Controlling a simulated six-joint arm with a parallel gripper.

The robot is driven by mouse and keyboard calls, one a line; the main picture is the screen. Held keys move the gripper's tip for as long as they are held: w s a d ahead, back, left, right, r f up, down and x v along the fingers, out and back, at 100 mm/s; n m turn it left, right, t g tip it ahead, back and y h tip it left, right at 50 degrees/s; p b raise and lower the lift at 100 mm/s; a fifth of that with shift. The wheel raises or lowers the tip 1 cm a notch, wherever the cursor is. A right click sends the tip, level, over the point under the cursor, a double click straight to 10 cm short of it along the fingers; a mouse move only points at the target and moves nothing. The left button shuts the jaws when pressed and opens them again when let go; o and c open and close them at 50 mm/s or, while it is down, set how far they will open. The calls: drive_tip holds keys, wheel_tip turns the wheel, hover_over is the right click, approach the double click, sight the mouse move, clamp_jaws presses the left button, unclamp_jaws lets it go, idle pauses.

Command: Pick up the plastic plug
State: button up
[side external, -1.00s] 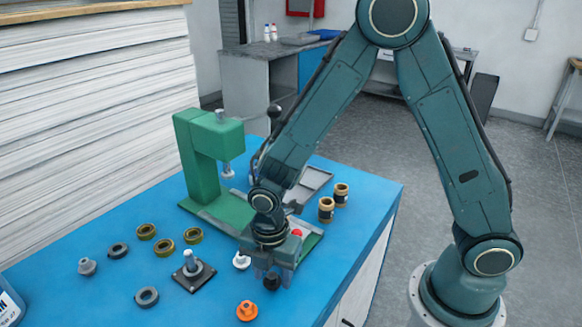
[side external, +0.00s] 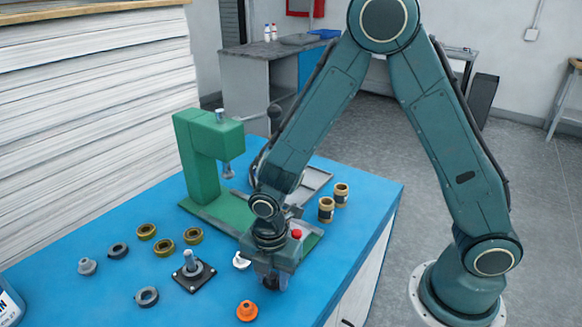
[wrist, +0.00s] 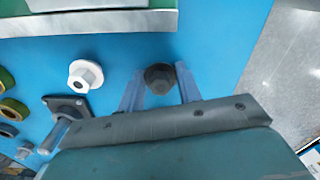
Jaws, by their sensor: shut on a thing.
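In the wrist view, a dark plug (wrist: 159,78) with a hexagonal-looking flange sits between the two fingers of my gripper (wrist: 159,88). My gripper is shut on it.
A green press (side external: 202,165) stands behind my gripper. A black base with an upright peg (side external: 194,271) is to the left, with several brass and grey rings (side external: 147,297) around it. Two brass-and-black rolls (side external: 326,211) stand at the right. The table's right edge is close.

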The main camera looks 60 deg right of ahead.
sight(272, 274)
drive_tip(key=shift+r, duration=0.2)
wheel_tip(272, 274, up, 20)
drive_tip(key=shift+f, duration=0.2)
idle(0.8)
drive_tip(key=shift+w, duration=0.1)
idle(0.4)
drive_tip(key=w+d+f, duration=0.1)
drive_tip(key=w+d, duration=0.1)
drive_tip(key=d, duration=0.2)
drive_tip(key=w+d+f, duration=0.2)
drive_tip(key=d, duration=0.2)
drive_tip(key=w+d+f, duration=0.2)
drive_tip(key=d, duration=0.2)
drive_tip(key=shift+w, duration=0.2)
drive_tip(key=shift+f, duration=0.15)
drive_tip(key=shift+f, duration=2.85)
drive_tip(key=shift+f, duration=0.6)
